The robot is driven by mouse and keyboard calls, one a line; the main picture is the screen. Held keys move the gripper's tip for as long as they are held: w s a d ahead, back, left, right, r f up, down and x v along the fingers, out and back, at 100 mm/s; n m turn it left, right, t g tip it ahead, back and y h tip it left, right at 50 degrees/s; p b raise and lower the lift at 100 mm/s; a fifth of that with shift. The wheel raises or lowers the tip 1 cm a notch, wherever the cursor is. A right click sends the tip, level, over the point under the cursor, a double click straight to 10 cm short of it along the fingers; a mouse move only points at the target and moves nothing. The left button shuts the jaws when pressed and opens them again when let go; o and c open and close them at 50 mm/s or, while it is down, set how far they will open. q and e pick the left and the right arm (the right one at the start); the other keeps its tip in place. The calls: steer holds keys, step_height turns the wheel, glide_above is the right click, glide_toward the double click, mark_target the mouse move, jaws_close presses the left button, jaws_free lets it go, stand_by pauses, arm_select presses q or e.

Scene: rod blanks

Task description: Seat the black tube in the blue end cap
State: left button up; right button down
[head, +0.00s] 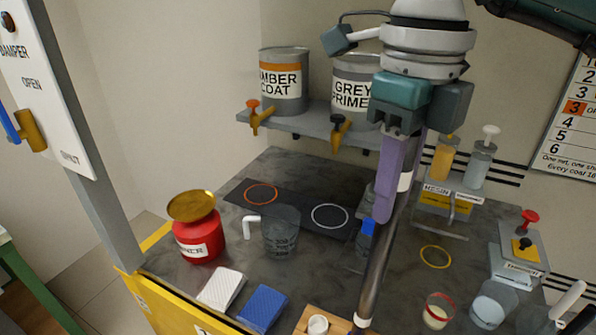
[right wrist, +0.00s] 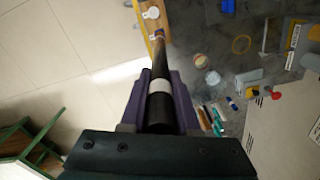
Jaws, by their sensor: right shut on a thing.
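My right gripper (head: 390,195) points down with its purple fingers shut on the long black tube (head: 378,260). The tube has a white band near the fingers and leans slightly, its lower end toward the front edge. In the right wrist view the tube (right wrist: 160,72) runs away from the jaws to the wooden block (right wrist: 143,25). A small bluish-white ring (right wrist: 157,34), perhaps the blue end cap, shows at the tube's far end. I cannot tell whether the tube is inside it or only above it. My left gripper is not in view.
The wooden block (head: 301,323) holds a white cap (head: 318,325) beside the tube's end. A blue pad (head: 263,308), white pad (head: 222,289), grey beaker (head: 281,235) and red can (head: 199,240) stand left. Glass cups (head: 438,311) stand right. A shelf (head: 300,124) carries paint cans behind.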

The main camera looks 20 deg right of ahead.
mark_target(384, 231)
step_height(384, 231, down, 5)
steer(key=shift+f, duration=0.4)
steer(key=shift+f, duration=0.15)
steer(key=c, duration=0.7)
jaws_free()
steer(key=shift+o, duration=0.2)
